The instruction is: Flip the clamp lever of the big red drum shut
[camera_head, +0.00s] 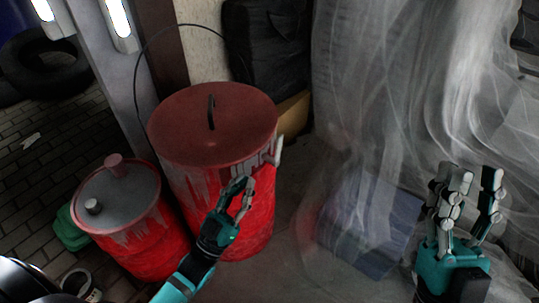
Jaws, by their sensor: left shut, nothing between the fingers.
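The big red drum (218,230) stands upright in the middle of the camera_head view, with grey worn patches on its side. Its dark red lid (190,120) is on top and has a dark handle (211,112). A pale, worn clamp lever (277,150) shows at the rim's right side, sticking up and outward. My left gripper (243,184) is in front of the drum's side, below and left of the lever, shut and empty. Whether it touches the drum is unclear. My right gripper (472,180) is at the far right, fingers up and apart, empty and away from the drum.
A smaller red drum (150,235) with a grey top stands at left. A bluish box (368,225) lies under translucent sheeting (400,80) at right. Black wrapped bulk (265,45) stands behind the big drum. A tyre (45,60) lies back left. Some floor is clear right of the drum.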

